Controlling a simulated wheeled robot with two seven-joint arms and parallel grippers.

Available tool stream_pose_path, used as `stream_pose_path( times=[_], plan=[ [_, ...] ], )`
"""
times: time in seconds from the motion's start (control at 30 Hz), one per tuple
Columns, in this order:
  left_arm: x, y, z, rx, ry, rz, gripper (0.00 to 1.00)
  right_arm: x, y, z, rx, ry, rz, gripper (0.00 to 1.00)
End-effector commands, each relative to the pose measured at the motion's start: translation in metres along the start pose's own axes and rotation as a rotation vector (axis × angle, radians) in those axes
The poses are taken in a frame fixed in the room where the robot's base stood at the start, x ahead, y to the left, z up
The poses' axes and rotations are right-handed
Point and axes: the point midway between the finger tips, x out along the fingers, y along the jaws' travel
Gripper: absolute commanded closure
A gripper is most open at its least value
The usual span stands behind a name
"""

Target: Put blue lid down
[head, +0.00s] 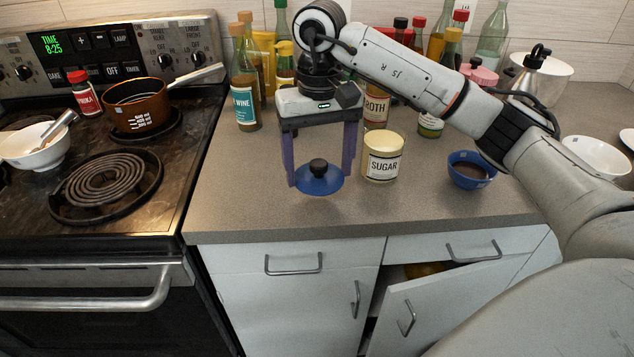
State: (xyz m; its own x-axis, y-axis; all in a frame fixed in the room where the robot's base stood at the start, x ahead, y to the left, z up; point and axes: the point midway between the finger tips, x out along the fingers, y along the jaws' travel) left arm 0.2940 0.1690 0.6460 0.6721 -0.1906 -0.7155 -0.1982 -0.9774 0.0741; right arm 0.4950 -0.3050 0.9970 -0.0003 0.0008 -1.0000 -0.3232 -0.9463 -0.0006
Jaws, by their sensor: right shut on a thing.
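The blue lid (319,184) is a round, shallow dome with a black knob on top, seen at the middle of the head view. My right gripper (319,172) points straight down, with its purple fingers on both sides of the lid, and is shut on it. The lid looks level, over the grey countertop (240,200). I cannot tell whether it touches the counter or hangs just above it. My left gripper is not in view.
A sugar jar (383,157) stands just right of the lid, and a blue bowl (470,170) of brown liquid is farther right. Bottles (245,85) line the back. The stove (100,190) with an orange pot (137,103) is left. Counter left of the lid is clear. A cabinet door (425,310) hangs open below.

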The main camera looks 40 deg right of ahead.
Motion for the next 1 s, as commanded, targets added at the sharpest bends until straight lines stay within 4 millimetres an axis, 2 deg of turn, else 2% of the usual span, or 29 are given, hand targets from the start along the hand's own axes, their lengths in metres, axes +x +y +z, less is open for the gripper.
stream_pose_path(
  times=[0.17, 0.4, 0.73, 0.77, 0.8, 0.87, 1.0],
  plan=[
    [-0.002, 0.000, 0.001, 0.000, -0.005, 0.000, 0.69, 0.013, 0.000, 0.000, 0.000, 0.000, 0.001, 0.49],
    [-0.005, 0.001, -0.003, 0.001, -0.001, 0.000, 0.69, 0.043, 0.000, 0.001, -0.002, 0.000, 0.001, 0.49],
    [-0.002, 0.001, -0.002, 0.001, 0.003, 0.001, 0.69, 0.048, 0.000, 0.000, -0.001, 0.002, 0.000, 0.49],
    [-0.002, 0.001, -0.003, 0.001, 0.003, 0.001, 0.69, 0.048, 0.000, 0.000, -0.001, 0.002, 0.000, 0.25],
    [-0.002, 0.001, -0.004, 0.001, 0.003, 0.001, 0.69, 0.046, 0.000, 0.000, -0.001, 0.002, 0.000, 0.19],
    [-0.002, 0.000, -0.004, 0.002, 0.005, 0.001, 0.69, 0.046, 0.000, 0.000, -0.001, 0.002, 0.000, 0.08],
    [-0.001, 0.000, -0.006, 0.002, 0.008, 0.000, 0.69, 0.046, 0.000, 0.000, -0.001, 0.002, 0.000, 0.08]
  ],
)
